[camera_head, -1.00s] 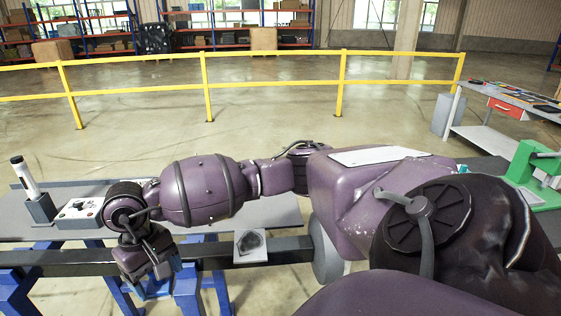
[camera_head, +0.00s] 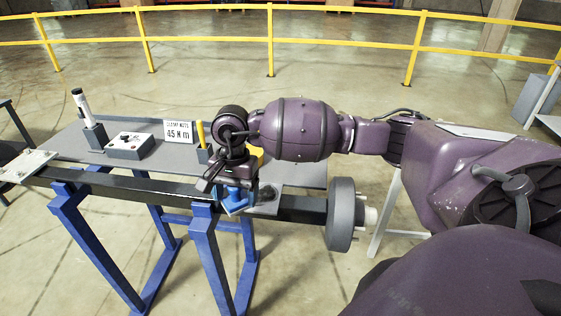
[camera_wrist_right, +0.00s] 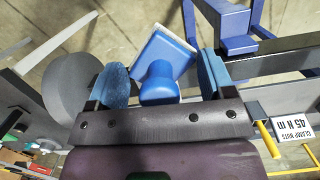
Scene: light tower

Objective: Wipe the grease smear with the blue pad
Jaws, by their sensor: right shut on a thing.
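My right gripper (camera_head: 235,190) is over the dark beam at the bench's front edge and points down. It is shut on the blue pad (camera_head: 235,204), whose blue handle (camera_wrist_right: 158,88) sits between the fingers in the right wrist view, with the flat pad (camera_wrist_right: 168,48) beyond them. The dark grease smear (camera_head: 265,195) is on a small pale plate on the beam, just right of the pad and partly hidden by the gripper. I cannot tell whether the pad touches the plate. My left gripper is out of view.
A yellow-handled tool (camera_head: 201,135) stands by my gripper. A grey round flange (camera_head: 341,215) is at the beam's right end.

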